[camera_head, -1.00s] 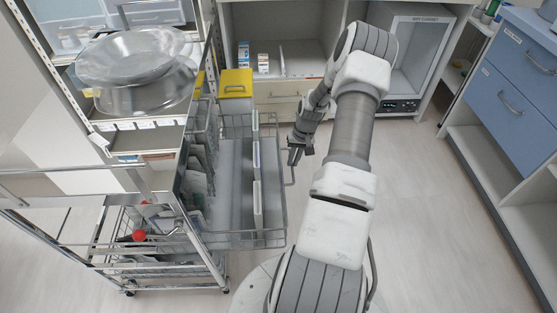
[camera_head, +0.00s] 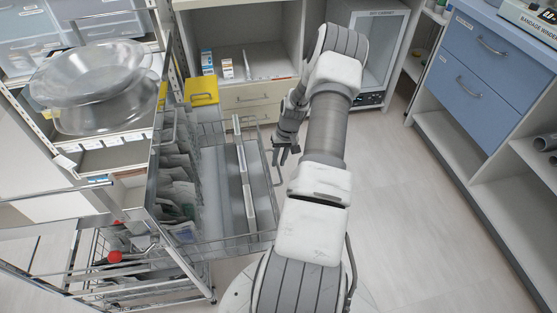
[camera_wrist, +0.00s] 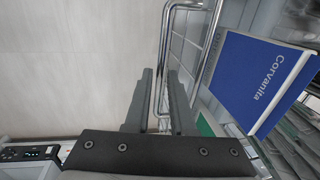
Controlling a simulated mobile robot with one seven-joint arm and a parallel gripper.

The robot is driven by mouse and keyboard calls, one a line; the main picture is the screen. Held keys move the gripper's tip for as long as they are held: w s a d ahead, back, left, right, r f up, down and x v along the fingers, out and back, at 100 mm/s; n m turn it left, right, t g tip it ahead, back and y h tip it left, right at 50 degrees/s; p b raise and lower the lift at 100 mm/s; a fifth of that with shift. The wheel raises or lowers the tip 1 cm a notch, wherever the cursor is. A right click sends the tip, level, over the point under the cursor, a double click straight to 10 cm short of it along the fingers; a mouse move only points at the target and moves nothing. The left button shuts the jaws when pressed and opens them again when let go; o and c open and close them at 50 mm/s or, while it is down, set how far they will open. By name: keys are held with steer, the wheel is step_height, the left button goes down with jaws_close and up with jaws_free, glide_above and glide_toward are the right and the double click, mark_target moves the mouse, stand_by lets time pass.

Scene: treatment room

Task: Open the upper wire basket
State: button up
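The upper wire basket (camera_head: 225,245) is slid out to the right from the wire-basket cart in the head view. Its wire handle (camera_head: 275,170) is on the right side, facing my arm. My gripper (camera_head: 284,154) is at this handle. In the wrist view, my gripper (camera_wrist: 158,75) has its two dark fingers close together on either side of the wire handle (camera_wrist: 158,98). The fingers look closed around it, though the contact itself is partly hidden. Long white dividers and grey packets are in the basket.
Clear bowls (camera_head: 95,85) stand on the cart's upper shelf at the left. A yellow container (camera_head: 201,91) is behind the basket, near an open cabinet with drawers (camera_head: 250,95). A blue drawer unit (camera_head: 480,75) stands at the right. The floor (camera_head: 400,230) between is clear.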

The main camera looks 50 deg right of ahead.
steer(key=shift+o, duration=1.2)
steer(key=shift+r, duration=0.1)
step_height(320, 180, up, 17)
steer(key=s+d+p, duration=0.1)
steer(key=d+p, duration=0.1)
steer(key=p, duration=0.2)
steer(key=shift+s+d, duration=0.35)
steer(key=shift+s, duration=0.05)
